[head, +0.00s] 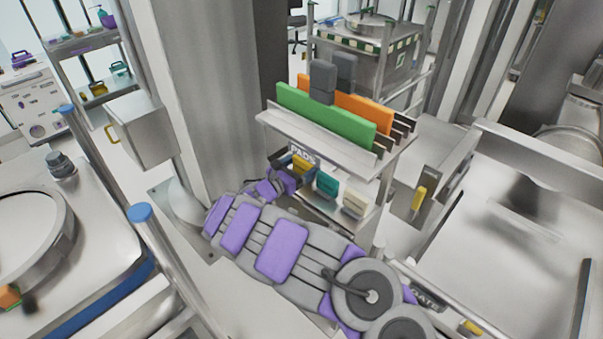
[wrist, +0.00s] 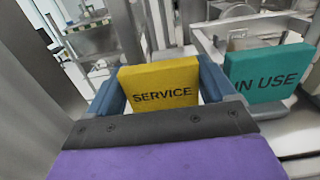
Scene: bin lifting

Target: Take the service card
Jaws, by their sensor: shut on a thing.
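The service card is a yellow block with the word SERVICE on it. In the wrist view the service card (wrist: 160,86) stands upright between the two blue fingers of my gripper (wrist: 162,92), which is shut on it. In the head view the yellow card (head: 303,165) shows small at the end of my purple and grey arm, beside the lower shelf of the rack. My gripper (head: 292,170) is partly hidden there by my own wrist. The card's lower edge is hidden behind my gripper's dark front edge in the wrist view.
A teal card marked IN USE (wrist: 268,72) stands close to the right of my gripper; it also shows in the head view (head: 327,184). A cream card (head: 355,203) stands beyond it. Green (head: 325,118) and orange (head: 364,109) panels stand on the shelf above. A metal column (head: 205,90) is left.

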